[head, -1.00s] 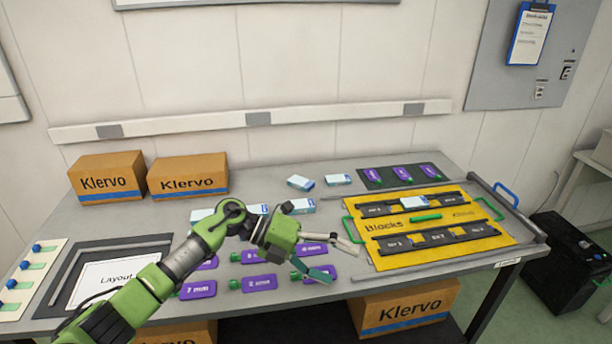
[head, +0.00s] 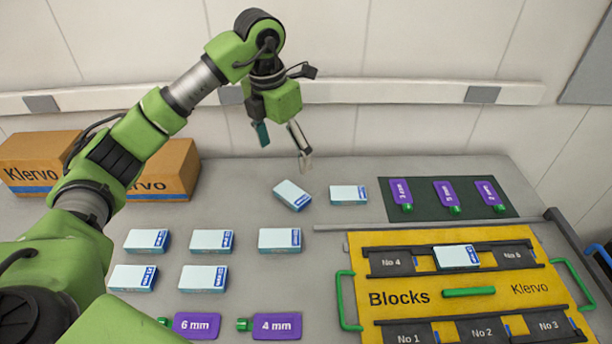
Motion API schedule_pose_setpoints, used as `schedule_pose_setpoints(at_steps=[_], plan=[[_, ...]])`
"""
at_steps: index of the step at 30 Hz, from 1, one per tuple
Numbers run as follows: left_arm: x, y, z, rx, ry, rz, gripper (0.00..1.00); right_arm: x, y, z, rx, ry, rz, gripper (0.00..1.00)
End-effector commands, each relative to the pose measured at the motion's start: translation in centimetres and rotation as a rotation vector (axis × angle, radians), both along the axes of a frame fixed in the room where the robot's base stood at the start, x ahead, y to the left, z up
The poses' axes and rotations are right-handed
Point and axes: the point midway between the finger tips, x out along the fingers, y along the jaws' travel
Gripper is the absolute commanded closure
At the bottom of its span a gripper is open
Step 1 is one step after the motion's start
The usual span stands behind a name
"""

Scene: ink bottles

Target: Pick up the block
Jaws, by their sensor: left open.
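Several white-and-blue blocks lie on the grey table in the head view. The block nearest my left gripper (head: 284,148) is turned at an angle (head: 291,194); another block (head: 349,195) lies to its right. More blocks lie in two rows further left, including one block (head: 279,240) at the right end of the upper row. One block (head: 456,256) sits in the upper rack of the yellow Blocks board (head: 400,331). My left gripper is open, fingers pointing down, empty, and appears above the back of the table, behind the angled block. My right gripper is out of view.
Klervo cartons (head: 158,172) stand at the back left, partly behind my left arm.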

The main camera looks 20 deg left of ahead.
Motion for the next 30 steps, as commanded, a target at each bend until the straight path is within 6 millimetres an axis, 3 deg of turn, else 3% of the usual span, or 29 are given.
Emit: schedule_pose_setpoints(at_steps=[3,8,13,22,30], plan=[[0.0,0.5,-0.6,0.021,-0.002,0.005,0.18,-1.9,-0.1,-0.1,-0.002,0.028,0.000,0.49],[0.3,0.3,-3.5,0.020,0.001,0.006,0.18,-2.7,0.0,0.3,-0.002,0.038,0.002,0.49],[0.6,0.1,-6.6,0.019,0.000,0.005,0.18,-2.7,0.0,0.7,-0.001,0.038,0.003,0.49],[0.9,-0.1,-9.1,0.018,-0.001,0.005,0.18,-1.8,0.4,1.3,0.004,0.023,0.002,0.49],[1.4,-0.4,-12.8,0.017,-0.003,0.006,0.18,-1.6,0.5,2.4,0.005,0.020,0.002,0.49]])
